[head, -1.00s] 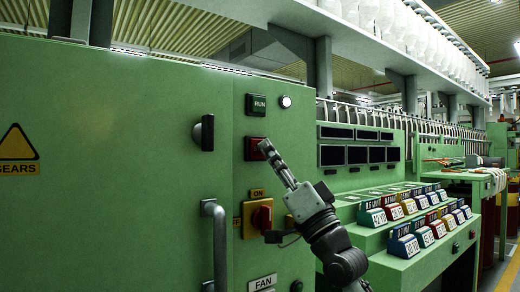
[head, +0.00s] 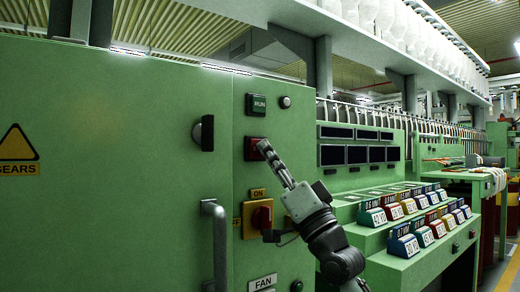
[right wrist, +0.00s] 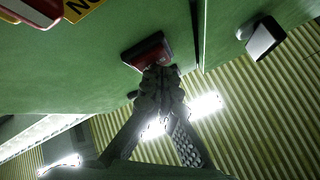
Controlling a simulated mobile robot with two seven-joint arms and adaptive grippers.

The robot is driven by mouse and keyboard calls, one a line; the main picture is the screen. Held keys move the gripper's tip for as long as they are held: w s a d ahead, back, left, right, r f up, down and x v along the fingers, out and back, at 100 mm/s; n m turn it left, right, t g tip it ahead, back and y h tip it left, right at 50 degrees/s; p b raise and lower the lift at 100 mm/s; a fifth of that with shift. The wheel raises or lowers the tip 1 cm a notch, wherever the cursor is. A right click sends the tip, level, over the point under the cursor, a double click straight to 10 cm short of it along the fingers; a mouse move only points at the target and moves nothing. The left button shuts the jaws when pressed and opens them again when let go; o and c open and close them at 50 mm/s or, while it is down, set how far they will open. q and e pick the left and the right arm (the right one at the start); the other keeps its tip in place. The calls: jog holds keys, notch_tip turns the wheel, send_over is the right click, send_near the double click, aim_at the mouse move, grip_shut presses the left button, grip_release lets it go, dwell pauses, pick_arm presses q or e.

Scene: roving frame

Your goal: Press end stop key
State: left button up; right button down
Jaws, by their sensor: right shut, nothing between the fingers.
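The stop key is a red key in a dark square frame (head: 251,152) on the green cabinet panel, below the green RUN key (head: 256,104). My right gripper (head: 264,148) is shut and empty, its fingertips over the right part of the red key. In the right wrist view, the closed fingertips (right wrist: 158,76) meet the lower edge of the red key (right wrist: 147,50) and seem to touch it; how far the key is pushed in I cannot tell. A small round lamp (head: 285,102) beside RUN looks dull and unlit. My left gripper is not in view.
A red rotary switch on a yellow plate (head: 258,217), marked ON, sits below the key. A black latch (head: 204,133) and a grey door handle (head: 215,240) stick out on the left. Stepped shelves with coloured number blocks (head: 404,244) stand to the right.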

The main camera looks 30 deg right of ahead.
jog(key=shift+s, duration=0.75)
jog(key=shift+s+d, duration=0.15)
jog(key=shift+s, duration=1.1)
jog(key=shift+s+d, duration=0.1)
jog(key=shift+s, duration=1.15)
